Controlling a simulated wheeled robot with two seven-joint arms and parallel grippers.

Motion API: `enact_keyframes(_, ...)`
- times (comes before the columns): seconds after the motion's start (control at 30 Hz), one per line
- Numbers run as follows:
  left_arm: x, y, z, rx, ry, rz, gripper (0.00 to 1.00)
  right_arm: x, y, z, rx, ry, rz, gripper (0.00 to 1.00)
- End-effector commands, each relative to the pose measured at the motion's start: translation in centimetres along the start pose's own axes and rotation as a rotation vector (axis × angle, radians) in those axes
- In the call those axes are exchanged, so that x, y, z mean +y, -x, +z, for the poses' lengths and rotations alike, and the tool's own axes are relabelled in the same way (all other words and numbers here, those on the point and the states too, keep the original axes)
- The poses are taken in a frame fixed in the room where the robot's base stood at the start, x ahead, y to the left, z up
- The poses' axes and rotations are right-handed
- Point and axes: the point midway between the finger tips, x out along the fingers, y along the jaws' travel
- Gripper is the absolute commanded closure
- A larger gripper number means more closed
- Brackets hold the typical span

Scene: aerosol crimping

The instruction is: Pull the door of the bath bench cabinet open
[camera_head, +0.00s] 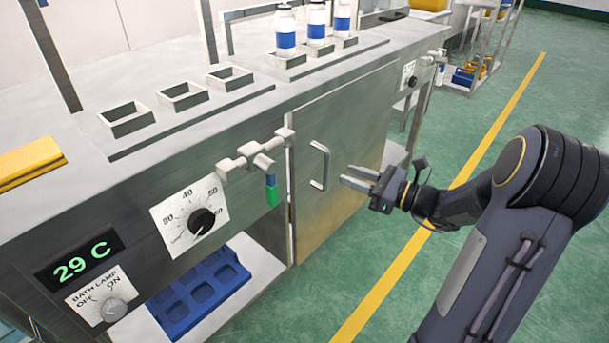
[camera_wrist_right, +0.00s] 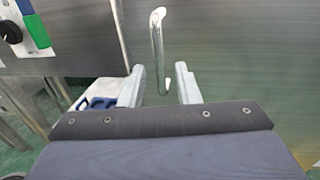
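The bath bench cabinet door (camera_head: 343,135) is a brushed steel panel that looks shut or nearly shut in the head view. Its handle (camera_head: 320,166) is a vertical metal bar near the door's left edge. My right gripper (camera_head: 350,176) is just right of the handle, fingers pointing at it. In the right wrist view the handle (camera_wrist_right: 157,50) shows between and beyond the two open fingers (camera_wrist_right: 160,88), with space on both sides. I cannot tell whether its lower end is between the fingertips. My left gripper is not in view.
A valve with a green tip (camera_head: 271,192) sticks out left of the door. A dial (camera_head: 201,221) and a 29 C display sit further left. Blue trays (camera_head: 196,290) lie on the lower shelf. White bottles (camera_head: 286,32) stand on top.

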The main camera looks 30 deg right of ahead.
Motion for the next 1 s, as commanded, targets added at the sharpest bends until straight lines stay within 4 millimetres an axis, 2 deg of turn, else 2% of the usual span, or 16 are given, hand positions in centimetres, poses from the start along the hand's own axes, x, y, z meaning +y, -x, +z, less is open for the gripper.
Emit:
enact_keyframes(0.43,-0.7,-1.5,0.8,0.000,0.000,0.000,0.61,0.2,-6.5,0.0,0.000,0.003,0.005,0.71)
enact_keyframes(0.6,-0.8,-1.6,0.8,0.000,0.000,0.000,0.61,0.2,-7.5,0.1,0.000,0.003,0.003,0.71)
enact_keyframes(0.83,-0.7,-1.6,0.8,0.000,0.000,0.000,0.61,0.2,-7.5,0.2,0.001,0.003,0.003,0.71)
enact_keyframes(1.0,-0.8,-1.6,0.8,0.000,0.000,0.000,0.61,0.2,-7.5,0.2,0.001,0.004,0.003,0.92)
